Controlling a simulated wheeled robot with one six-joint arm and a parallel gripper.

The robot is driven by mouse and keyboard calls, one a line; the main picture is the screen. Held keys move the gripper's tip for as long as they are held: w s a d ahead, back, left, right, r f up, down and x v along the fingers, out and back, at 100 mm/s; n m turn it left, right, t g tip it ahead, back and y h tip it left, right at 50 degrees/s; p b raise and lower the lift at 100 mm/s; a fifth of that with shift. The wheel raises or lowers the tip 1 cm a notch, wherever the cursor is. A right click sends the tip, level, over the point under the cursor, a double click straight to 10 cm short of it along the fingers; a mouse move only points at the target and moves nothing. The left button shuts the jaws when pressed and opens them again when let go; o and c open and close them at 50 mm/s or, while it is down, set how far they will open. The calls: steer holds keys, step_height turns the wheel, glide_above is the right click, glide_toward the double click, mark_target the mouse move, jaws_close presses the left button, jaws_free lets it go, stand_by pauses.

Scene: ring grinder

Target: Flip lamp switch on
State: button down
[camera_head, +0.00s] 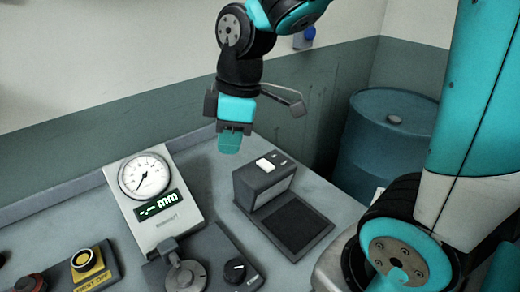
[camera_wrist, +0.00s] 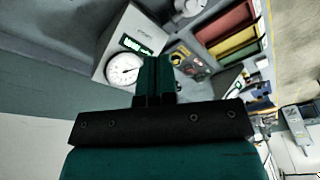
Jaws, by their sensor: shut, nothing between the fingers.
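The likely lamp is a dark box (camera_head: 262,188) with a dark flat pad (camera_head: 292,225) in front of it, on the grey bench. A white rocker switch (camera_head: 265,165) sits on the box's top, with a small light mark beside it. Whether the switch is on or off is too small to tell. My gripper (camera_head: 229,148) is shut and empty, pointing down above and to the left of the box, apart from it. Its closed teal fingers (camera_wrist: 155,72) show in the wrist view, where I cannot make out the lamp.
A dial gauge unit (camera_head: 160,205) with a green "mm" display stands left of the lamp. In front are a device with a black knob (camera_head: 235,270) and a yellow button box (camera_head: 90,262). A blue barrel (camera_head: 385,145) stands right of the bench. Coloured bins (camera_wrist: 228,30) show in the wrist view.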

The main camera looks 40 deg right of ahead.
steer(key=w+d+n+h+p, duration=0.1)
steer(key=w+d+n, duration=0.2)
steer(key=w+d, duration=0.3)
steer(key=n+h+p, duration=0.1)
steer(key=n, duration=0.3)
glide_above(262, 162)
step_height(262, 162, down, 3)
steer(key=shift+g, duration=0.3)
step_height(262, 162, down, 12)
steer(key=p, duration=0.4)
steer(key=shift+f, duration=0.2)
steer(key=shift+f+p, duration=0.3)
steer(key=shift+f, duration=0.5)
